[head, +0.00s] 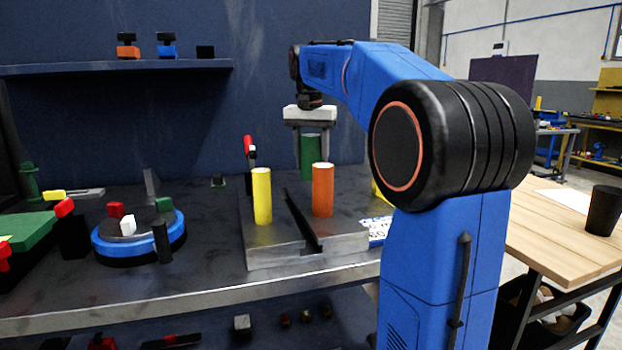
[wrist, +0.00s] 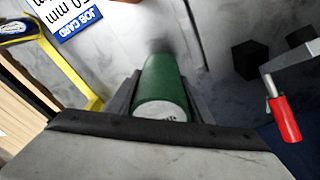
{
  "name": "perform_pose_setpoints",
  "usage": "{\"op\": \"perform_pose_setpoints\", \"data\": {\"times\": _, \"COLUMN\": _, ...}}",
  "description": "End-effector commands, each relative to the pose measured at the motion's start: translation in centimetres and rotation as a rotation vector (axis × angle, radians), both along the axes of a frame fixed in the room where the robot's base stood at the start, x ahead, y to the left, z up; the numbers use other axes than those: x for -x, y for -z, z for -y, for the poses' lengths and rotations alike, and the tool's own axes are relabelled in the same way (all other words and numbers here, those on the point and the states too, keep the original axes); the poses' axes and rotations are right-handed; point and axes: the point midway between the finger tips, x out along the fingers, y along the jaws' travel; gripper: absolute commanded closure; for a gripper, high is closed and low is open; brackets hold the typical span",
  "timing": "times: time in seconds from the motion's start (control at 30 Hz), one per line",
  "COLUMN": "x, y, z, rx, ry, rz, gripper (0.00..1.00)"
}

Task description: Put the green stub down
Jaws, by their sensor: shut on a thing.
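My gripper (head: 311,140) points down and is shut on the green stub (head: 311,160), a plain green cylinder held upright between the two fingers. In the wrist view the stub (wrist: 162,85) sits between the fingers with its pale end face toward the camera. I cannot tell whether its lower end touches the grey slotted plate (head: 275,255) of the positioner. A yellow stub (head: 262,196) and an orange stub (head: 322,190) stand upright on the plate in front of it, either side of a dark slot.
A red-handled clamp (head: 249,147) stands behind the yellow stub; its handle shows in the wrist view (wrist: 285,118). A job card (head: 376,230) lies right of the plate. A blue-rimmed turntable (head: 102,245) with small blocks is at the left. A wall shelf (head: 120,67) is behind.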

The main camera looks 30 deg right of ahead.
Motion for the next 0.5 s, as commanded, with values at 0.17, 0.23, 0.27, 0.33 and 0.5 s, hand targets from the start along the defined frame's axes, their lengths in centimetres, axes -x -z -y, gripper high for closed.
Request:
{"op": "perform_pose_setpoints", "data": {"times": 0.17, "x": 0.1, "y": 1.1, "z": 0.0, "rx": 0.0, "ry": 0.0, "rz": 0.0, "gripper": 1.0}}
{"op": "perform_pose_setpoints", "data": {"times": 0.23, "x": 0.1, "y": 2.1, "z": 0.0, "rx": 0.0, "ry": 0.0, "rz": 0.0, "gripper": 1.0}}
{"op": "perform_pose_setpoints", "data": {"times": 0.27, "x": 0.1, "y": 2.5, "z": 0.0, "rx": 0.0, "ry": 0.0, "rz": -0.001, "gripper": 1.0}}
{"op": "perform_pose_setpoints", "data": {"times": 0.33, "x": 0.1, "y": 3.3, "z": 0.0, "rx": 0.001, "ry": 0.0, "rz": 0.001, "gripper": 1.0}}
{"op": "perform_pose_setpoints", "data": {"times": 0.5, "x": 0.0, "y": 4.3, "z": 0.0, "rx": 0.001, "ry": 0.001, "rz": 0.002, "gripper": 1.0}}
